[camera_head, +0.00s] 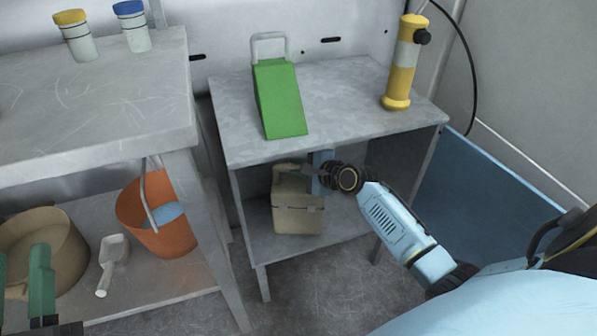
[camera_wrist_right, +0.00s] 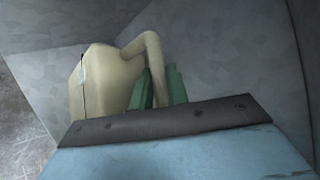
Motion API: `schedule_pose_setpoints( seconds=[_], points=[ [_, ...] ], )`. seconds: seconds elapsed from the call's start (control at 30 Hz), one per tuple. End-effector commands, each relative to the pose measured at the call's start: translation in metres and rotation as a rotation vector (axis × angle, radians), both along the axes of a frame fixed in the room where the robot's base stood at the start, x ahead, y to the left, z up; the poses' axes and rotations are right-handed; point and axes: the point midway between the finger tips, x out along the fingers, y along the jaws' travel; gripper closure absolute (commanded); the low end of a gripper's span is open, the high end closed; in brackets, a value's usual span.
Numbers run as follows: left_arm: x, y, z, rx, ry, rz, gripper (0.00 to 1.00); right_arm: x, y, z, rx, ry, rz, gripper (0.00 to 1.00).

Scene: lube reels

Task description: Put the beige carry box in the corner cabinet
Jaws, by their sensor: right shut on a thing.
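The beige carry box (camera_head: 298,212) is inside the open-fronted corner cabinet (camera_head: 345,128), at the lower shelf below the top. I cannot tell whether its base fully touches the shelf. My right gripper (camera_head: 308,170) reaches in under the cabinet top and is shut on the box's handle. In the right wrist view, the green fingers (camera_wrist_right: 160,88) are at the handle, with the box (camera_wrist_right: 105,78) beside them; the dark gripper edge hides its lower part. My left gripper (camera_head: 22,268) is at the lower left, its green fingers apart and empty.
A green wedge-shaped container (camera_head: 279,98) and a yellow-and-white cylinder (camera_head: 402,65) stand on the cabinet top. At left, a bench (camera_head: 95,100) holds two capped jars. On its lower shelf are an orange bucket (camera_head: 160,222), a round tan tub (camera_head: 45,245) and a white scoop (camera_head: 112,262).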

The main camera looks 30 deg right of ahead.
Motion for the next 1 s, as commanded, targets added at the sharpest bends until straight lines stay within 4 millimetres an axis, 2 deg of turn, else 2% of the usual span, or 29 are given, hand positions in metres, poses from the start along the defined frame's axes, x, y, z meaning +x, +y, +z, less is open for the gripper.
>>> schedule_pose_setpoints(
  seconds=[0.23,0.57,0.6,0.73,1.0],
  points=[
    [-0.008,0.001,0.012,-0.036,-0.116,-0.003,0.64,0.001,-0.001,-0.006,0.001,-0.007,-0.002,1.00],
    [-0.009,0.001,0.015,-0.040,-0.127,-0.003,0.64,0.001,-0.001,-0.006,0.001,-0.007,-0.002,1.00],
    [-0.009,0.001,0.015,-0.040,-0.127,-0.003,0.64,0.000,0.000,-0.008,0.000,-0.001,0.000,0.79],
    [-0.009,0.001,0.014,-0.040,-0.126,-0.003,0.64,0.000,0.000,-0.008,0.000,-0.001,0.000,0.62],
    [-0.009,0.001,0.014,-0.040,-0.125,-0.003,0.64,0.000,0.000,-0.008,0.000,-0.001,0.000,0.62]
  ],
)
